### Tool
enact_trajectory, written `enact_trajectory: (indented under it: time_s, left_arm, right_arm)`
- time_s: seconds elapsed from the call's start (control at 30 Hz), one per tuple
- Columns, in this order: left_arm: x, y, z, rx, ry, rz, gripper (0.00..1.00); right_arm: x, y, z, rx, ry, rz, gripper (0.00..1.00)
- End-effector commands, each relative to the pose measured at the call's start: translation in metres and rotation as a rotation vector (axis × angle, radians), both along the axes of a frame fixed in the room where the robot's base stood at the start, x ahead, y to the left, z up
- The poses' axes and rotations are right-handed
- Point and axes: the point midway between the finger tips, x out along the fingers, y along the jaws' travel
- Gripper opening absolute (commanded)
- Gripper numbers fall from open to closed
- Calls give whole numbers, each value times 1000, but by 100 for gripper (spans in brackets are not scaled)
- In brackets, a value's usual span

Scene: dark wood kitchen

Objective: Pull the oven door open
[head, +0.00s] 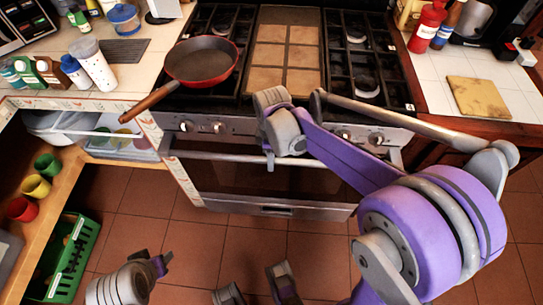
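The oven (275,180) stands in the middle of the head view, below the hob. Its dark glass door looks shut, and a long horizontal handle bar (205,156) runs across the door's top. My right arm reaches in from the right. Its gripper (270,158) is at the handle near the middle of the bar. Its fingers are mostly hidden by the wrist, so I cannot tell whether they touch or grip the bar. My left gripper (158,264) is low at the left over the floor, away from the oven. Its fingers are too small to read.
A red pan (203,64) sits on the hob with its handle (151,101) jutting past the front edge. A cutting board (478,98) lies on the right counter.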

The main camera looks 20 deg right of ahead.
Motion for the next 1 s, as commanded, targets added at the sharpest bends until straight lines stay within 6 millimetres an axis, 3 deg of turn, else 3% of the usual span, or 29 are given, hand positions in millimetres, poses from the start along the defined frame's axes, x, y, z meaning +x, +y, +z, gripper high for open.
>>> enact_trajectory:
  time_s: [0.27, 0.57, 1.0]
  left_arm:
    - [0, 0, 0, 0, 0, 0, 50]
    - [0, 0, 0, 0, 0, 0, 50]
    - [0, 0, 0, 0, 0, 0, 50]
  right_arm:
    - [0, 0, -1, 0, 0, 0, 55]
    - [0, 0, -1, 0, 0, 0, 1]
    - [0, 0, -1, 0, 0, 0, 0]
